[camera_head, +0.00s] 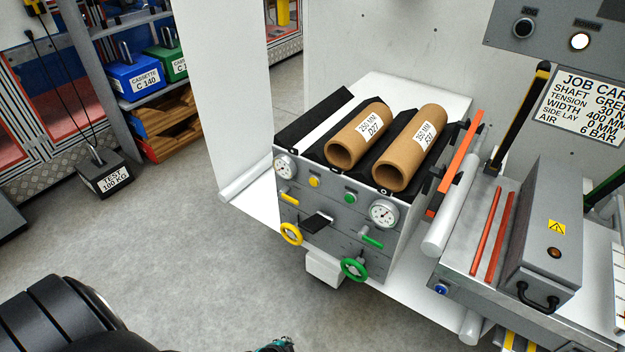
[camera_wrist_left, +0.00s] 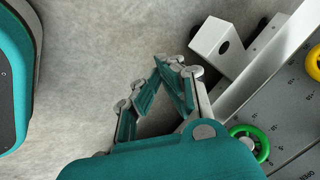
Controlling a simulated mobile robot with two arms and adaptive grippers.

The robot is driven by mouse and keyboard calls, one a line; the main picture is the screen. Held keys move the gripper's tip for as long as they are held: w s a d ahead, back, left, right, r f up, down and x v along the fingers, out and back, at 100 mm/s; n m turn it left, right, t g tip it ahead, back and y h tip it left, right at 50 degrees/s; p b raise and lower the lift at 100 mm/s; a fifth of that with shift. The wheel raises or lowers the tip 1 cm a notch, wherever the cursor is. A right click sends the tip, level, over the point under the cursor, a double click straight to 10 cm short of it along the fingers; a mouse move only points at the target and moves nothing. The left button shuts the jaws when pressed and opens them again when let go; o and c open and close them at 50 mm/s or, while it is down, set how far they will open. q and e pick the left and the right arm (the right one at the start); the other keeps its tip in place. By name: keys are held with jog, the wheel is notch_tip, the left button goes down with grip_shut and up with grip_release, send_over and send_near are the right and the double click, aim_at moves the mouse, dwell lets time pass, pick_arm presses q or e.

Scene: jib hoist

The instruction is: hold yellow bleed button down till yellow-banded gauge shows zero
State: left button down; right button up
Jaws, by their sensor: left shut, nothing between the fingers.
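A second gauge (camera_head: 383,213) is at the panel's right, by the green button (camera_head: 350,198). My left gripper shows only as a teal tip (camera_head: 278,345) at the bottom edge, well below the panel. In the left wrist view its fingers (camera_wrist_left: 168,66) are shut and empty, apart from the panel. My right gripper is not in view.
A yellow handwheel (camera_head: 291,234) and a green handwheel (camera_head: 354,269) stick out from the panel front, with a black piece (camera_head: 317,221) between. Cardboard cores (camera_head: 357,139) lie on top. A grey machine box (camera_head: 545,240) stands right. Floor in front is clear.

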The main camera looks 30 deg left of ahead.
aim_at(313, 182)
pick_arm(q)
jog(key=w+a+r+m+t+y+p, duration=0.1)
jog(key=w+a+r+m+t, duration=0.1)
jog(key=w+a+r, duration=0.2)
jog(key=w+a+r+m+t+y+p, duration=0.1)
jog(key=w+a+r, duration=0.3)
jog(key=w+r, duration=0.6)
jog(key=w+a+r+m+t+y+p, duration=0.1)
jog(key=w+a+r+m+t+y, duration=0.2)
jog(key=r, duration=1.7)
jog(key=w+a+m, duration=0.1)
jog(key=w, duration=0.3)
jog(key=shift+a, duration=0.3)
jog(key=w+b, duration=0.4)
jog(key=w, duration=0.4)
jog(key=shift+w+d, duration=0.35)
jog(key=shift+w, duration=0.15)
jog(key=shift+w, duration=0.3)
